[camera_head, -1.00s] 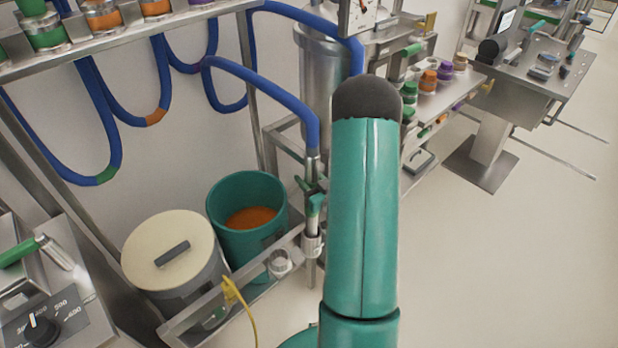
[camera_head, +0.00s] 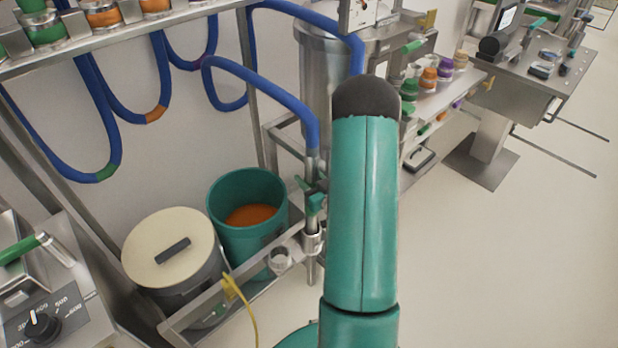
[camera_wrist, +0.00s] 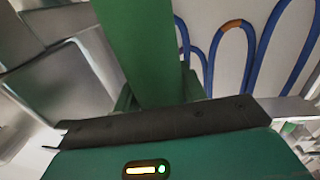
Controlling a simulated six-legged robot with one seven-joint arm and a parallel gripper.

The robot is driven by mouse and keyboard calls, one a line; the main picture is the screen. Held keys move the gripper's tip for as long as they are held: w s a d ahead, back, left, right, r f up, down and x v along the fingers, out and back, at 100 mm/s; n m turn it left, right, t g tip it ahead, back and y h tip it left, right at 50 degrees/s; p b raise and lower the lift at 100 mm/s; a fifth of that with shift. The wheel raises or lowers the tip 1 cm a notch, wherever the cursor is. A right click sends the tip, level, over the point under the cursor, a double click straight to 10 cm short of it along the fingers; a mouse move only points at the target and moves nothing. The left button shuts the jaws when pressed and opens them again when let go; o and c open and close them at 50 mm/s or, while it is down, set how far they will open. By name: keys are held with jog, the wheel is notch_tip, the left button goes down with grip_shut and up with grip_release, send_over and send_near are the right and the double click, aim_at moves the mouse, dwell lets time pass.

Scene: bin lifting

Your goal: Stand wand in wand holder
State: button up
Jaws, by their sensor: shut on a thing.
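The wand (camera_head: 312,170) is a metal tube with green fittings on the end of a blue hose. It is roughly upright left of my arm in the head view, its lower part over or in the ring-shaped metal holder (camera_head: 312,242) on the rack; I cannot tell whether it is seated. My gripper (camera_wrist: 155,102) is shut on a broad green part, apparently the wand's handle, which rises through the wrist view. In the head view my arm hides most of the gripper and the grip.
A teal bucket (camera_head: 221,222) with orange contents and a cream-lidded bin (camera_head: 172,250) stand left of the holder. A small metal cup (camera_head: 280,262) is on the rack rail (camera_head: 215,300). Blue hoses (camera_head: 255,80) loop behind.

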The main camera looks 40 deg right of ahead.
dwell(0.4)
jog(key=o, duration=1.3)
jog(key=shift+f, duration=0.1)
jog(key=shift+c, duration=0.2)
jog(key=shift+s, duration=0.1)
jog(key=s+a, duration=0.1)
jog(key=s, duration=1.2)
jog(key=shift+s+a, duration=0.3)
jog(key=shift+a, duration=0.05)
